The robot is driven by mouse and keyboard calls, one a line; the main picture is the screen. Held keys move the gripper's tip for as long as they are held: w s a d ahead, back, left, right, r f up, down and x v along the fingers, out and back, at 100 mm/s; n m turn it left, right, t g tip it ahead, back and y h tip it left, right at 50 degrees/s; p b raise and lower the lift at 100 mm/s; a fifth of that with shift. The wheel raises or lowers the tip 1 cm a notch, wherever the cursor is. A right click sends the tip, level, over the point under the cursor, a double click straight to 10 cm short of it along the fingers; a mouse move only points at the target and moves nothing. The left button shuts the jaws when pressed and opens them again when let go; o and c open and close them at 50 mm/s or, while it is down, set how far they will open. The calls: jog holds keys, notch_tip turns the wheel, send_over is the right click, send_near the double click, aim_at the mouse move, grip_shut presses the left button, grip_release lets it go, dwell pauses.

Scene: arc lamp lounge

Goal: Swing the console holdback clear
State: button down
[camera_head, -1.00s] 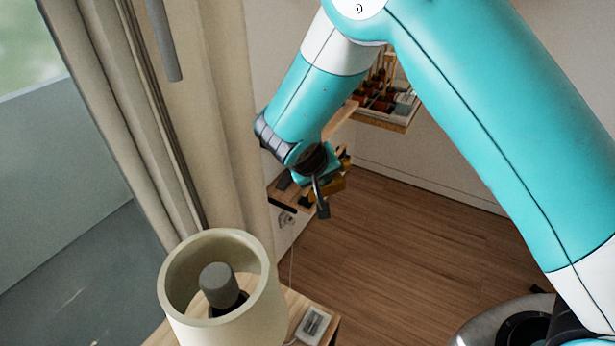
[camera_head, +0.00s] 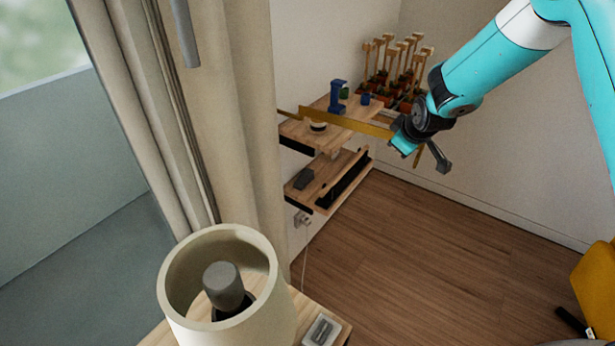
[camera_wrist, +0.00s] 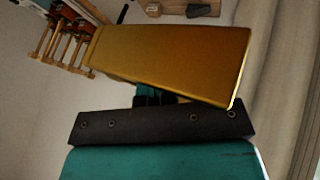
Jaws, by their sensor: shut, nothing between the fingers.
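The console holdback appears as a long flat brass bar (camera_head: 345,121) running across the front of the wall shelf's upper board. Its right end meets my gripper (camera_head: 404,144), which partly covers it. In the wrist view the brass bar (camera_wrist: 170,58) fills the upper middle as a broad flat face, very close beyond the dark plate of my gripper (camera_wrist: 155,97). My gripper is shut with nothing between its fingers. Whether it touches the bar cannot be told. The bar's left end reaches the shelf near the curtain.
The upper shelf (camera_head: 297,132) holds a blue tool (camera_head: 338,97) and several potted stakes (camera_head: 392,65). A lower shelf (camera_head: 325,172) carries dark items. A beige curtain (camera_head: 235,120) hangs left; a lampshade (camera_head: 180,290) stands in front.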

jog(key=shift+w+d+r, duration=0.1)
jog(key=shift+w+d, duration=0.2)
jog(key=shift+d, duration=0.05)
jog(key=shift+w+d+r, duration=0.1)
jog(key=shift+d, duration=0.05)
dwell(0.3)
jog(key=s+a+r+b, duration=0.3)
jog(key=s+r, duration=0.5)
jog(key=s, duration=0.2)
jog(key=s+a+r+g+y, duration=0.1)
jog(key=s+a+g, duration=0.1)
jog(key=s, duration=0.8)
jog(key=s+a+r+m+g+y, duration=0.1)
jog(key=s+a+r+g, duration=0.1)
jog(key=s, duration=0.8)
jog(key=s+a+r+m+g+y, duration=0.1)
jog(key=s+a, duration=0.4)
jog(key=s, duration=0.6)
jog(key=shift+a+r+g+y, duration=0.3)
jog(key=shift+r+g+y, duration=0.35)
jog(key=shift+g, duration=0.55)
